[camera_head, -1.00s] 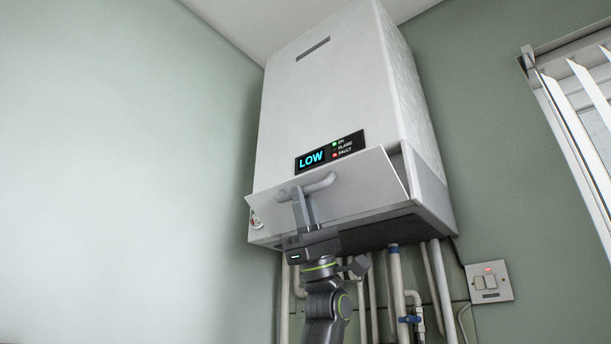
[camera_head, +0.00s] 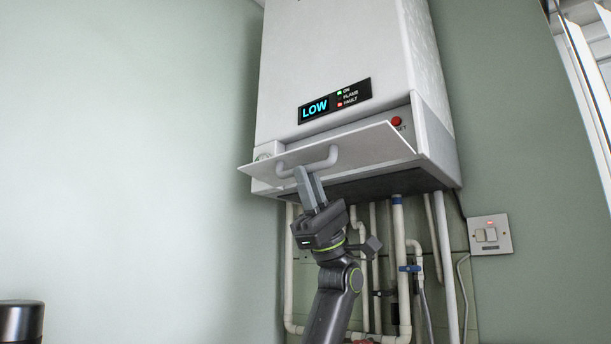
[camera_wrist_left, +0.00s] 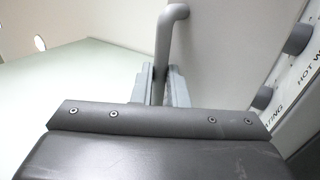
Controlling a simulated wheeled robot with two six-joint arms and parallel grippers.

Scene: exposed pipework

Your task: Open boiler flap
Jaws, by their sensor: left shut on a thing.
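The white boiler (camera_head: 335,60) hangs on the wall. A grey bar handle (camera_head: 307,168) is on the flap's front. In the left wrist view the handle (camera_wrist_left: 168,45) runs down between the fingers (camera_wrist_left: 160,85). Knobs (camera_wrist_left: 298,40) show behind the flap there. My right gripper is not in view.
The boiler display (camera_head: 314,110) reads LOW, with a red light at FAULT. Pipes (camera_head: 400,240) with a blue valve (camera_head: 410,268) run below the boiler, behind my left arm. A switch (camera_head: 490,234) is on the wall at right. The space left of the boiler is clear.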

